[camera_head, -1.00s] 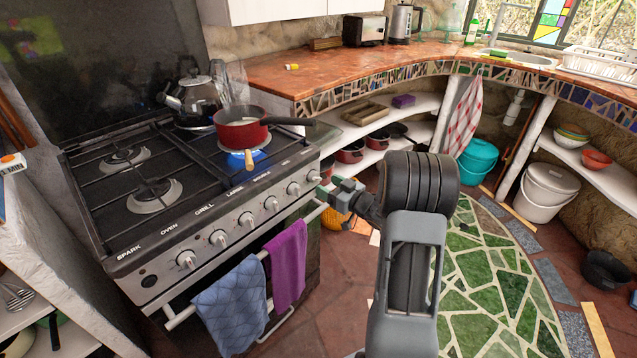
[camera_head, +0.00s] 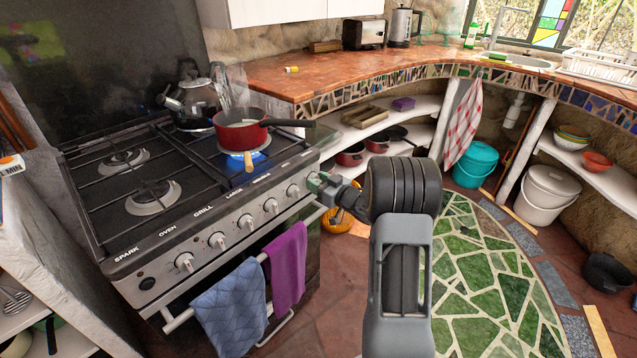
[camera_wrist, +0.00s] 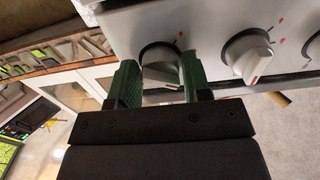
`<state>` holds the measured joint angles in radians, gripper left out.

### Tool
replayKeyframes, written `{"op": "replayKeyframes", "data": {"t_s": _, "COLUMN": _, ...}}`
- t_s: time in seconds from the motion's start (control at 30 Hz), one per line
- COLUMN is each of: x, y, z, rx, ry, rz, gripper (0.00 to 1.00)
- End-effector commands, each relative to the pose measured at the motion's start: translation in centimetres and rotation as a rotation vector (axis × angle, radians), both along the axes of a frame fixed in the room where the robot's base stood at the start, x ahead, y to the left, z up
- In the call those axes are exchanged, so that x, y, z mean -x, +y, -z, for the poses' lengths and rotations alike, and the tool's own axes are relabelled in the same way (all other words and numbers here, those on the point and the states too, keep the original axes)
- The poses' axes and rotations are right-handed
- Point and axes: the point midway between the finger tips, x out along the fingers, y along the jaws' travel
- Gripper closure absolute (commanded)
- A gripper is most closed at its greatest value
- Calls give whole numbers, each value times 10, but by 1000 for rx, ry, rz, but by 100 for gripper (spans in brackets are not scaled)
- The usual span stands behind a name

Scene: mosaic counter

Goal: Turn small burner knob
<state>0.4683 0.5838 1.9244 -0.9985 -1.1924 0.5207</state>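The rightmost knob on the stove front sits between my green fingers in the wrist view (camera_wrist: 160,60). It is silver with a dark ring, and its ridge lies across the gap. My gripper (camera_wrist: 160,82) appears closed on both sides of it; the exact contact is partly hidden by the fingers. In the head view my gripper (camera_head: 319,184) is at the right end of the knob row and mostly covers this knob. The neighbouring knob (camera_wrist: 248,55) is free.
A kettle (camera_head: 195,104) stands at the stove's back. A blue towel (camera_head: 232,305) and a purple towel (camera_head: 287,268) hang from the oven rail below the knobs. The counter (camera_head: 345,66) and shelves are right of the stove. The floor in front is open.

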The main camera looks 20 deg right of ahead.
Motion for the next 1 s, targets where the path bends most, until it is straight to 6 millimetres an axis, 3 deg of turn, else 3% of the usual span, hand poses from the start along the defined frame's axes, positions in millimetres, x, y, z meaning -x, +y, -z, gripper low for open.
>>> {"op": "replayKeyframes", "data": {"t_s": 0.3, "x": 0, "y": 0, "z": 0, "rx": 0, "ry": 0, "rz": 0, "gripper": 84}}
{"op": "replayKeyframes", "data": {"t_s": 0.67, "x": 0, "y": 0, "z": -3, "rx": -87, "ry": 41, "rz": 1, "gripper": 84}}
{"op": "replayKeyframes", "data": {"t_s": 1.0, "x": 1, "y": 0, "z": -4, "rx": -354, "ry": 165, "rz": 2, "gripper": 84}}
